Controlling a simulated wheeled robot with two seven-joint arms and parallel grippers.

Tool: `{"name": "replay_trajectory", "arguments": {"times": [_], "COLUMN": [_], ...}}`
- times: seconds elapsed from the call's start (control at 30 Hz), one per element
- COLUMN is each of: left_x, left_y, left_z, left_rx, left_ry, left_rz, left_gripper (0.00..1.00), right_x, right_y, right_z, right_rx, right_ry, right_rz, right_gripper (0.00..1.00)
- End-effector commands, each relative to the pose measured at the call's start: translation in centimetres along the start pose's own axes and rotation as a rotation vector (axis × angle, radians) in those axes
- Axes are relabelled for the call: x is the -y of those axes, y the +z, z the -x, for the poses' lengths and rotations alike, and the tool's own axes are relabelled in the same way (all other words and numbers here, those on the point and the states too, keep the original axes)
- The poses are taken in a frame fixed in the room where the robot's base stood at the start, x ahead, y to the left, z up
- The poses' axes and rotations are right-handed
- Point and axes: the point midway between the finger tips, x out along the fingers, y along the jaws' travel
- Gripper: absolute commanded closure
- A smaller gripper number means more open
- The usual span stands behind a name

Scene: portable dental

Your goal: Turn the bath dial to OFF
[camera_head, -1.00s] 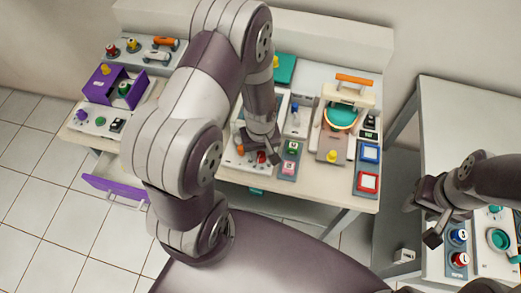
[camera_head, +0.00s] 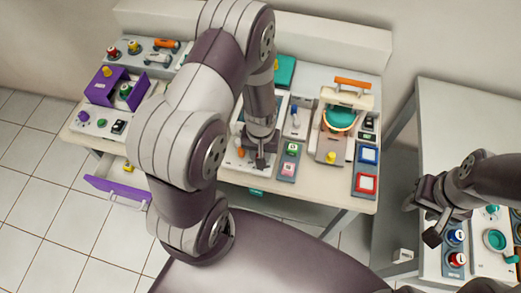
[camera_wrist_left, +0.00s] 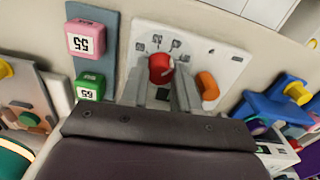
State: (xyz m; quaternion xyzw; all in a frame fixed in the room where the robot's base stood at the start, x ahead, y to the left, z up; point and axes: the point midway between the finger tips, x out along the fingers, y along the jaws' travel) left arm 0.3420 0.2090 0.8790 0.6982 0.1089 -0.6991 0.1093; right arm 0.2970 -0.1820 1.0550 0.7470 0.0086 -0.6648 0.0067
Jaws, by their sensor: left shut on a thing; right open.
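The bath dial looks to be the red knob (camera_wrist_left: 160,68) on a white panel (camera_wrist_left: 228,62) in the left wrist view, with small labels above it that are too small to read. A pale mark shows on the knob's right side. My left gripper (camera_wrist_left: 160,92) is shut on this red knob, one finger at each side. In the head view my left gripper (camera_head: 259,160) is low over the front of the panel and hides the knob. My right gripper (camera_head: 421,220) is open and empty at the right, by the side table.
An orange knob (camera_wrist_left: 207,86) sits close beside the right finger in the left wrist view. Pink (camera_wrist_left: 86,38) and green (camera_wrist_left: 90,86) numbered blocks stand left of it. A purple drawer (camera_head: 115,192) is pulled out at the head view's left. Floor at far left is clear.

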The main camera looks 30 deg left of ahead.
Motion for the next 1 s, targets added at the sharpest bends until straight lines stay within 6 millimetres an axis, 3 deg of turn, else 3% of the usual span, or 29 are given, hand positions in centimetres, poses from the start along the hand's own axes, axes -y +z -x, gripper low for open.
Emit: {"name": "replay_trajectory", "arguments": {"times": [0.5,1.0], "left_x": [0.08,0.08], "left_y": [0.19,0.16], "left_z": [0.05,0.01], "left_rx": [0.006,0.005], "left_ry": [-0.001,0.000], "left_rz": [-0.302,-0.352], "left_gripper": [1.00,1.00], "right_x": [0.00,0.00], "right_y": [-0.13,-0.14], "right_z": [1.07,1.16], "right_rx": [0.000,0.000], "right_ry": [0.000,0.000], "right_rz": [0.000,0.000], "right_gripper": [0.57,0.57]}}
